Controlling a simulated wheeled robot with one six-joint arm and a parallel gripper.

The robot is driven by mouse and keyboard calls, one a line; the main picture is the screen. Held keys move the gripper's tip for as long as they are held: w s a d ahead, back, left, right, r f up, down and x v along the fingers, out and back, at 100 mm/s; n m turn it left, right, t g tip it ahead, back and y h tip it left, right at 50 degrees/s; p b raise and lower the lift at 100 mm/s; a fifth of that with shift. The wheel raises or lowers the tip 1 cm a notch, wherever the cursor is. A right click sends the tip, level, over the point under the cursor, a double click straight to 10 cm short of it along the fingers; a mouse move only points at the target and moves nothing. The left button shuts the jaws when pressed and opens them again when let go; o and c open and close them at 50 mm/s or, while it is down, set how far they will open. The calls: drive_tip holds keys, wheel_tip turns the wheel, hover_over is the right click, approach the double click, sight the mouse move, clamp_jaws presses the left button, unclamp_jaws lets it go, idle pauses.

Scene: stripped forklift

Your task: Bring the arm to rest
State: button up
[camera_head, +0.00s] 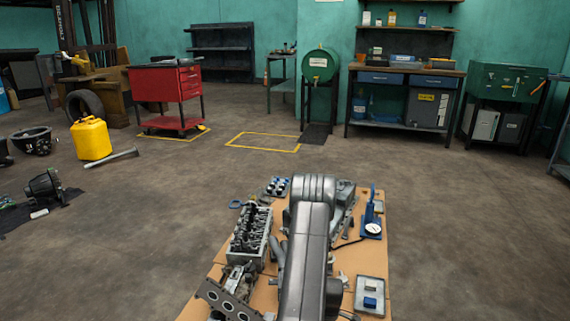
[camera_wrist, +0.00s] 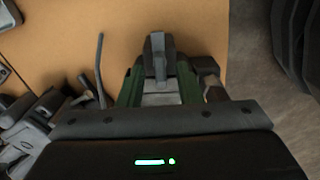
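My arm (camera_head: 312,230) reaches forward over the tan workbench top (camera_head: 206,285) and hides my gripper in the head view. In the wrist view my gripper (camera_wrist: 159,45) points at the tan surface, with its grey fingers together in the middle between green side parts. I see nothing held between them. The dark housing with a green light fills the bottom of the wrist view.
Left of my arm on the bench are a cylinder head (camera_head: 250,232) and a metal gasket (camera_head: 228,300). Beyond are a yellow can (camera_head: 91,139), a red cart (camera_head: 167,88) and open floor.

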drive_tip(key=shift+r, duration=0.1)
wheel_tip(320, 180, up, 14)
drive_tip(key=p, duration=0.5)
wheel_tip(320, 180, down, 15)
drive_tip(key=b, duration=0.5)
drive_tip(key=shift+r, duration=0.2)
drive_tip(key=shift+r+m, duration=0.25)
drive_tip(key=shift+m, duration=0.55)
drive_tip(key=m+p, duration=0.1)
drive_tip(key=m, duration=0.2)
drive_tip(key=shift+w+m+p, duration=0.1)
drive_tip(key=shift+m+p, duration=0.25)
drive_tip(key=shift+m, duration=0.05)
drive_tip(key=m+p, duration=0.1)
drive_tip(key=m, duration=0.3)
drive_tip(key=shift+d, duration=0.15)
drive_tip(key=m+p, duration=0.3)
drive_tip(key=m, duration=0.2)
drive_tip(key=shift+d+r, duration=0.1)
drive_tip(key=shift+d+m+p, duration=0.1)
drive_tip(key=shift+m+p, duration=0.85)
drive_tip(key=shift+m, duration=0.85)
